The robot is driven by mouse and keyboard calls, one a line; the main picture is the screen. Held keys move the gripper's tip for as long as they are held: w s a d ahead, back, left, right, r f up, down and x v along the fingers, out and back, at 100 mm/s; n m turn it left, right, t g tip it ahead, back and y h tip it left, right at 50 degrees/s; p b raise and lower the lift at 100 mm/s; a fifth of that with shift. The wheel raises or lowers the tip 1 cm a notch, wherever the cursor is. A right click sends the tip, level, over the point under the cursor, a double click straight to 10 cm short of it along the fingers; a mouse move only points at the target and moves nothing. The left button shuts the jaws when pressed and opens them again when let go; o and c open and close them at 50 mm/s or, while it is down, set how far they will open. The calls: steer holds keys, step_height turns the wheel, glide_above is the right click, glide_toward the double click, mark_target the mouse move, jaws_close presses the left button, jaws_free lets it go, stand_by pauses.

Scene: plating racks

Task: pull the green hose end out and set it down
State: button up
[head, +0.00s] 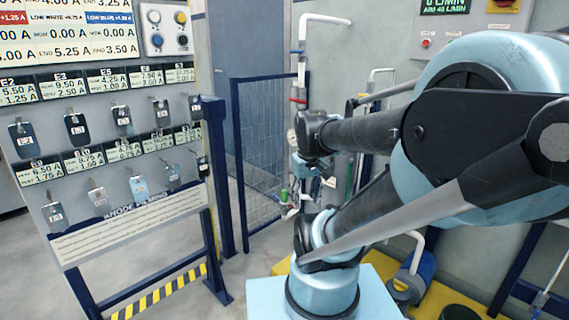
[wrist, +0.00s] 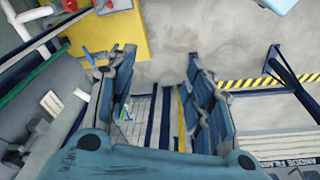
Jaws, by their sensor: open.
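A small green piece (head: 284,196), which looks like the green hose end, shows low beside the blue mesh gate in the head view. It is too small to tell what it is seated in. In the wrist view a small green bit (wrist: 124,114) shows beyond my left finger, over the mesh; I cannot tell if it is the same piece. My gripper (wrist: 161,60) is open, its two blue fingers wide apart with nothing between them. In the head view my arm reaches toward the back wall, and the gripper is hard to make out there.
A rack panel (head: 130,215) with hanging tags stands at the left. A blue mesh gate (head: 262,145) is behind it. White pipes (head: 302,55) run up the wall. A yellow plinth (wrist: 118,35) and a long green hose or bar (wrist: 48,65) show in the wrist view. Grey floor lies open between.

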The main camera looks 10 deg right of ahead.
steer(key=w+r+n, duration=0.4)
steer(key=w, duration=0.6)
steer(key=n+g, duration=0.2)
steer(key=n, duration=0.8)
glide_above(285, 190)
step_height(285, 190, down, 10)
steer(key=r, duration=0.1)
step_height(285, 190, down, 17)
steer(key=shift+a+f, duration=0.1)
jaws_close()
steer(key=c, duration=0.7)
jaws_free()
jaws_close()
steer(key=shift+r+n, duration=0.15)
steer(key=shift+n, duration=0.6)
steer(key=shift+r+n, duration=0.15)
steer(key=shift+n, duration=0.6)
